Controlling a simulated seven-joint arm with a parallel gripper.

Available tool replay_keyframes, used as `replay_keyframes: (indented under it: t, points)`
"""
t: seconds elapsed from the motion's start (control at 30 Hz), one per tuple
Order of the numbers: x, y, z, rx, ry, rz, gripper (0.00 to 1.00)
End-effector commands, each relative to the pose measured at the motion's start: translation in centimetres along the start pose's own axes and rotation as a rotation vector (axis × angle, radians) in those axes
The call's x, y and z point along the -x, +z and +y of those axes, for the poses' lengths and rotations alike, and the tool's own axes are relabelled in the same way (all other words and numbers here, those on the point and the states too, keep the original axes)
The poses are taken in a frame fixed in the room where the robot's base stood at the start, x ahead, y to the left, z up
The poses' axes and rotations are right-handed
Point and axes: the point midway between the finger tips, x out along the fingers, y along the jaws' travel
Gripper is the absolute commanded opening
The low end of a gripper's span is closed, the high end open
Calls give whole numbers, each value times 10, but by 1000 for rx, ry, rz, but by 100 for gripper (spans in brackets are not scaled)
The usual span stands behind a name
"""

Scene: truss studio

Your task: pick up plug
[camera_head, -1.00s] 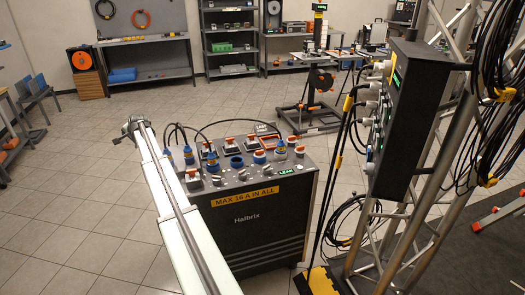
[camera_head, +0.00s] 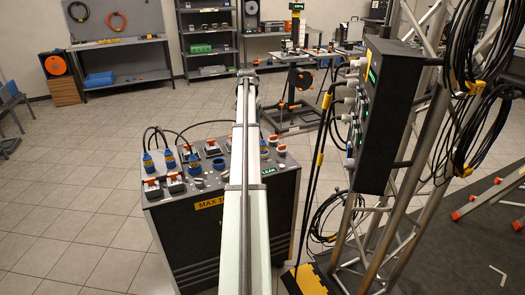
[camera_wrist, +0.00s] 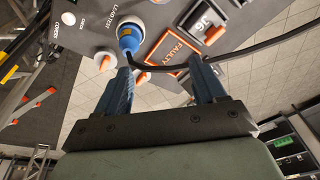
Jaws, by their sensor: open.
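My gripper (camera_wrist: 162,66) is open and empty. Its left fingertip appears just below the plug in the picture, and the cable runs rightward past both fingertips. I cannot tell whether either finger touches it. In the head view several blue plugs (camera_head: 170,159) stand upright on the left of the cart top (camera_head: 222,180). My arm crosses the cart there, and my fingers cannot be made out.
An orange-framed tray marked FAULTY (camera_wrist: 178,50) lies right of the plug in the wrist view. A dark distribution box (camera_head: 375,118) with hanging cables stands on a truss at right. Tiled floor is open at left.

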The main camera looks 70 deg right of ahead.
Motion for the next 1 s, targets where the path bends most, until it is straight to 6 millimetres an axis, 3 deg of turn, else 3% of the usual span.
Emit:
replay_keyframes:
  t: [0.03,0.1,0.23,0.47,0.8,1.0]
  points:
    - [2,-2,19,-3,21,-15,70]
    - [3,-4,37,-2,41,-32,70]
    - [4,-4,53,-2,59,-50,70]
    - [-14,-3,55,-1,63,-54,70]
    - [-70,-1,58,-2,62,-53,70]
    - [-82,-1,58,-2,61,-51,70]
